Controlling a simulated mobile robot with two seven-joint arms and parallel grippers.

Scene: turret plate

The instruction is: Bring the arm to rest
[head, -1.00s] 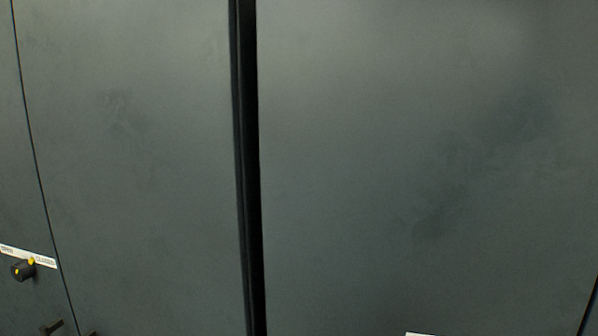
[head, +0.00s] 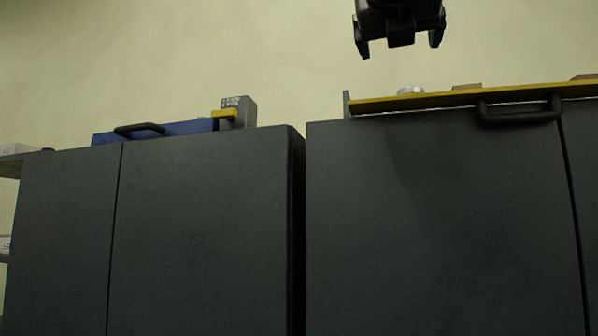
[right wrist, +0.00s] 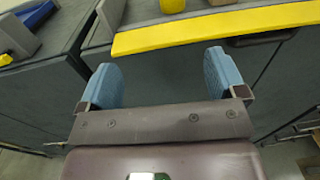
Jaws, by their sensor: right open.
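My right gripper (head: 400,40) hangs in from the top of the head view, fingers pointing down. It is above the right cabinet and apart from it. In the right wrist view its two blue-padded fingers (right wrist: 165,82) are spread open with nothing between them. They are in front of the cabinet with the yellow edge. My left gripper is not in view.
Two dark grey cabinets (head: 200,230) (head: 440,220) stand side by side with a narrow gap. The right one has a yellow ledge (head: 430,101) and black handle (head: 518,112). A blue box (head: 170,131) and grey block (head: 240,108) sit on the left one.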

